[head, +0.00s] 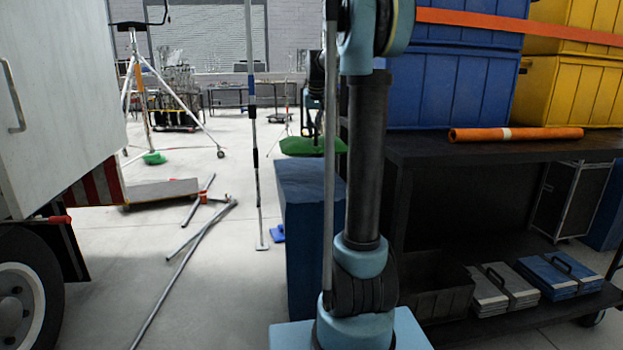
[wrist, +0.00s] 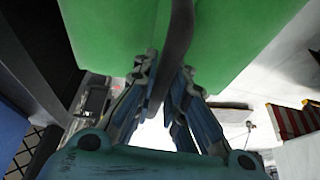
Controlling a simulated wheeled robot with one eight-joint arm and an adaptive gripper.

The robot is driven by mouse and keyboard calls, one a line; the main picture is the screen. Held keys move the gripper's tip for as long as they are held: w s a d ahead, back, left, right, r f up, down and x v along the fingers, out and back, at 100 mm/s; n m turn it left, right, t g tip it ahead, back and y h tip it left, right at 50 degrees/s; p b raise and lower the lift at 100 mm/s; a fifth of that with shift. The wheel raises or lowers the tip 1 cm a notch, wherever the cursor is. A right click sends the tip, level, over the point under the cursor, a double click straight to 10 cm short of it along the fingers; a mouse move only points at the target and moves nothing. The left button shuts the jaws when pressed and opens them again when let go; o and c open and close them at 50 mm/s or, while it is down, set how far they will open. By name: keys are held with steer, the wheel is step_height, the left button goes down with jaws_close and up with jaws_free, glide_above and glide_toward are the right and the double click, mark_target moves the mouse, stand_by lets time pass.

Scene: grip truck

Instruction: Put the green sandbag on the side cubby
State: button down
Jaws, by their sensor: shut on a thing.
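The green sandbag (head: 300,147) hangs in the air in the head view, left of my arm column and above a blue block. In the wrist view the green sandbag (wrist: 100,35) fills the top, with a dark strap running down its middle. My gripper (wrist: 166,85) is shut on that strap, one finger on each side. In the head view my gripper (head: 312,125) is small and partly hidden by my arm. A dark cart (head: 450,148) with a lower shelf stands at the right; I cannot tell which part is the side cubby.
The blue block (head: 300,230) stands beside the cart. Grey sandbags (head: 500,287) and blue sandbags (head: 560,275) lie on the lower shelf. Blue crates (head: 450,85), yellow crates (head: 565,90) and an orange roll (head: 515,134) top the cart. Metal poles (head: 185,260) lie on the floor near a truck (head: 60,110).

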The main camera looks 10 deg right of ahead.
steer(key=shift+f, duration=4.95)
steer(key=c, duration=1.6)
jaws_free()
steer(key=shift+c, duration=0.2)
steer(key=shift+s+r, duration=0.1)
steer(key=v, duration=1.1)
steer(key=shift+s+r, duration=0.2)
steer(key=shift+r, duration=0.15)
